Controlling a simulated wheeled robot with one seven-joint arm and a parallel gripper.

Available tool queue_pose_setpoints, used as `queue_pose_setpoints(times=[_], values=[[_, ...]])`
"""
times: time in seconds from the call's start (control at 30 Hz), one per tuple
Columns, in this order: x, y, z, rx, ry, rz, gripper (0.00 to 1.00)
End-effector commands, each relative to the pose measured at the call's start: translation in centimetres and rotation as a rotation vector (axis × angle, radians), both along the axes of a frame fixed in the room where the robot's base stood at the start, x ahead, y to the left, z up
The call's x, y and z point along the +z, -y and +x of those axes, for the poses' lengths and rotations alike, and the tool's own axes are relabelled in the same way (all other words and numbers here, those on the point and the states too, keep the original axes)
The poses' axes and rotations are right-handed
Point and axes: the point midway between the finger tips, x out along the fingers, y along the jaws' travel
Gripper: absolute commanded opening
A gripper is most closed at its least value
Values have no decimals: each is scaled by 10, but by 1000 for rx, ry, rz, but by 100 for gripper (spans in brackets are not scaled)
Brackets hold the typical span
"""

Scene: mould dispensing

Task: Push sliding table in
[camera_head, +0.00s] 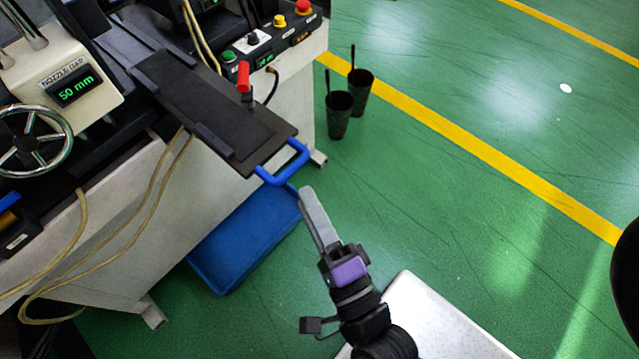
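The sliding table (190,95) is a long dark slab that sticks out from the machine toward the lower right. A blue U-shaped handle (297,168) is fixed to its outer end. A red upright knob or lever (243,77) stands at its right side. My gripper (308,194) reaches up from the bottom of the view, its grey fingers pointing at the handle. The fingertips are just below the handle's outer bar and look close to it; I cannot tell whether they touch. The fingers look close together, with no object visible between them.
A blue bin (243,245) lies on the floor below the table. Two black cups (339,115) stand on the floor right of the machine. The control panel (268,42) has several coloured buttons. A handwheel (34,141) and gap display (76,86) are at left. Green floor at right is open.

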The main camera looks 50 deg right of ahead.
Motion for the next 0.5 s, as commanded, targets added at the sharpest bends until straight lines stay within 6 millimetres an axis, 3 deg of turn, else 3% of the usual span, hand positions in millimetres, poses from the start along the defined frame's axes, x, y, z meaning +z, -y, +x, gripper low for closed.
queue_pose_setpoints(times=[0.23,0.5], values=[[4,8,20,-7,34,41,36],[11,24,57,-7,30,38,36]])
